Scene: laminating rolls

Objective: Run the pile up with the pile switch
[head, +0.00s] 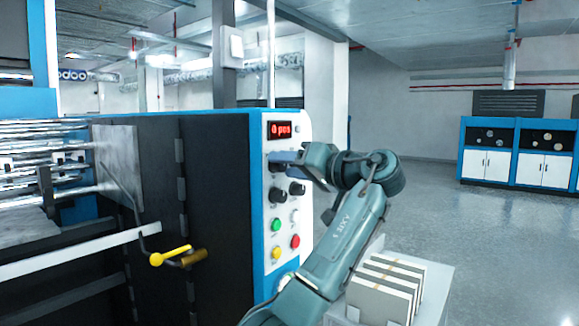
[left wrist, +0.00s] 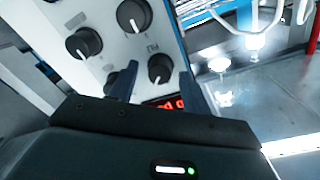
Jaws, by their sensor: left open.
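The machine's white control panel (head: 287,215) has a red display (head: 281,130) at its top, with several black knobs and coloured buttons below. The labels are too small to read, so I cannot tell which knob is the pile switch. My left gripper (head: 279,159) is open at the upper knobs, just under the display. In the left wrist view, one black knob (left wrist: 160,68) shows between the two fingertips (left wrist: 157,77). Contact cannot be made out. Another knob (left wrist: 83,43) is clear of the fingers. My right gripper is not in view.
Lower on the panel are a green button (head: 276,224), a red button (head: 295,240) and a yellow button (head: 276,252). A yellow-handled lever (head: 170,256) sticks out at left. A stack of boards (head: 385,290) stands beside my arm. The floor at right is open, with blue-white cabinets (head: 515,153) behind.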

